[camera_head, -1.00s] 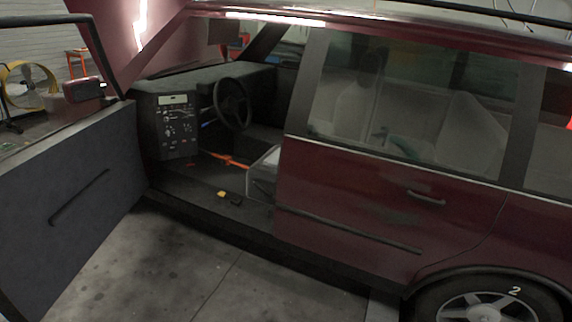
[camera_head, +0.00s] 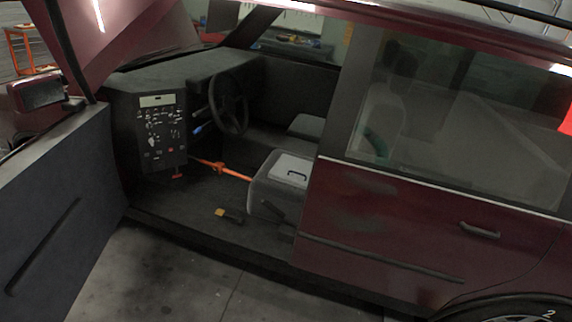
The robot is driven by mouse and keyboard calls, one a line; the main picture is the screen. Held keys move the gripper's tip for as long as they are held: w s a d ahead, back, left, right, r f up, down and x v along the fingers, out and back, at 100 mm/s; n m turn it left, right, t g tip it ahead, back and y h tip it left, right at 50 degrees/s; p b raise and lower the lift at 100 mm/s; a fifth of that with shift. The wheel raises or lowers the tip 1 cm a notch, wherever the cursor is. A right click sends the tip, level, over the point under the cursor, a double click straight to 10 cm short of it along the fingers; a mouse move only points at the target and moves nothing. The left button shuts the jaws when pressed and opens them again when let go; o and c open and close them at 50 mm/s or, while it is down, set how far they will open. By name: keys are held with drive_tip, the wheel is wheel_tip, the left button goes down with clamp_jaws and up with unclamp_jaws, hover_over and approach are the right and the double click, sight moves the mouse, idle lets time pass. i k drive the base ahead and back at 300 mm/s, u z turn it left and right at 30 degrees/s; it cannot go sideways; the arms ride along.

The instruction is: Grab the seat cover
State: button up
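What looks like the seat cover (camera_head: 290,170) is a light grey panel with a dark handle. It lies on top of a grey box-like seat base (camera_head: 272,195) inside the open front doorway of a dark red car (camera_head: 400,215). The rear door pillar hides the right part of the base. My gripper does not show in this view, so its state is not visible.
The open front door (camera_head: 55,200) stands at the left. A control panel (camera_head: 160,128), a steering wheel (camera_head: 230,102) and an orange bar (camera_head: 222,169) are inside. A small yellow and black object (camera_head: 228,215) lies on the car floor. Concrete floor is clear in front.

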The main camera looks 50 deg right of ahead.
sight(301, 170)
drive_tip(key=z, duration=0.4)
drive_tip(key=i, duration=1.15)
drive_tip(key=z, duration=1.15)
drive_tip(key=i, duration=0.45)
drive_tip(key=z, duration=0.2)
drive_tip(key=k, duration=0.9)
drive_tip(key=z, duration=0.15)
drive_tip(key=i, duration=0.9)
drive_tip(key=u, duration=0.05)
